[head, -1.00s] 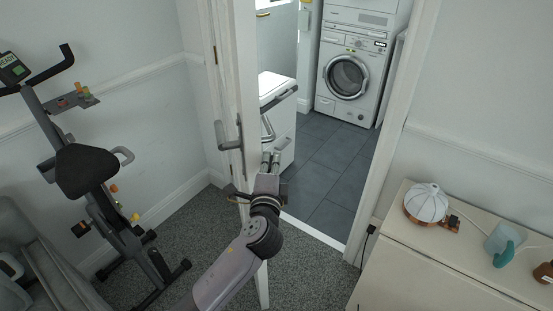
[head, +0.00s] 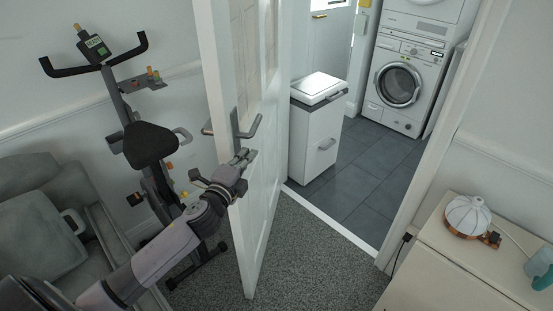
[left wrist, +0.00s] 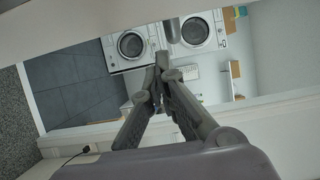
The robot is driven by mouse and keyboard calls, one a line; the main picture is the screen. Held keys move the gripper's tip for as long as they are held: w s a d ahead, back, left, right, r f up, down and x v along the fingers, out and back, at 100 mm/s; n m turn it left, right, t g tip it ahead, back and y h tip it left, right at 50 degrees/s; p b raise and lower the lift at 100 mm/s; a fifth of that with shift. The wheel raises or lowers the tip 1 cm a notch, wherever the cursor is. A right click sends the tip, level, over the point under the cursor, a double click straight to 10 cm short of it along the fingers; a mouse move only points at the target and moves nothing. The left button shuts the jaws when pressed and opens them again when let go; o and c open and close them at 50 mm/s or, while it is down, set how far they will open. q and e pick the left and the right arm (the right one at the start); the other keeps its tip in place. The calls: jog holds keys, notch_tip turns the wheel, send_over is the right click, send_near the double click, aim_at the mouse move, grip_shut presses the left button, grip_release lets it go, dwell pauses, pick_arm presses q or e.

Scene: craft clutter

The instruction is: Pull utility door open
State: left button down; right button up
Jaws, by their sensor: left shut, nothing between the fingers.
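The white utility door (head: 262,185) stands ajar in the head view, its free edge towards me and the doorway open to its right. A grey lever handle (head: 248,124) is on its face, with another lever on the far left side. My left gripper (head: 246,157) is shut and empty at the door's free edge, just below the handle. I cannot tell if it touches the door. In the left wrist view my left fingers (left wrist: 160,72) are together, with a grey bar, perhaps the handle, just beyond them. My right gripper is not in view.
An exercise bike (head: 150,145) and a grey sofa (head: 40,220) stand left of the door. A cream cabinet (head: 445,265) with a lamp (head: 467,214) stands right. Through the doorway are a washing machine (head: 400,85) and a white cabinet (head: 315,135). Carpet before the doorway is clear.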

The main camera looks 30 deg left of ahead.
aim_at(228, 156)
pick_arm(q)
jog(key=a, duration=0.1)
jog(key=s+a, duration=0.1)
jog(key=a, duration=0.1)
jog(key=s+a, duration=0.1)
jog(key=a, duration=0.1)
jog(key=shift+a+f, duration=0.1)
jog(key=shift+f, duration=0.05)
jog(key=shift+a, duration=0.1)
jog(key=shift+w+d, duration=0.1)
jog(key=shift+d, duration=0.1)
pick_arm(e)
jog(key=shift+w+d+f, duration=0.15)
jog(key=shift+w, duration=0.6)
